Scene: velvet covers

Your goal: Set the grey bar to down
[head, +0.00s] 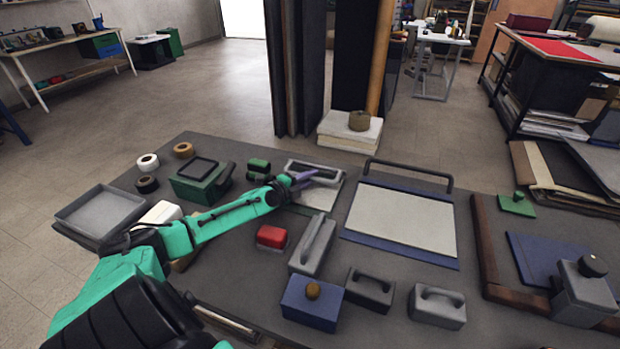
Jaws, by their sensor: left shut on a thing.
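A light grey bar (296,166) with a dark slot along it lies across the back of a small pale board (318,197), near the table's far edge. It looks low over the board, but its exact angle is hard to tell. My left gripper (317,175), with purple fingers, reaches it from the left and is shut on it. The fingers hide part of the bar. My right gripper is not in view.
Right of it, a larger blue-edged board (400,220) carries a dark upright loop handle (410,171). A red block (271,237), a long grey handled block (313,246) and a blue box (312,304) stand in front. A green box (200,184) and tape rolls stand left.

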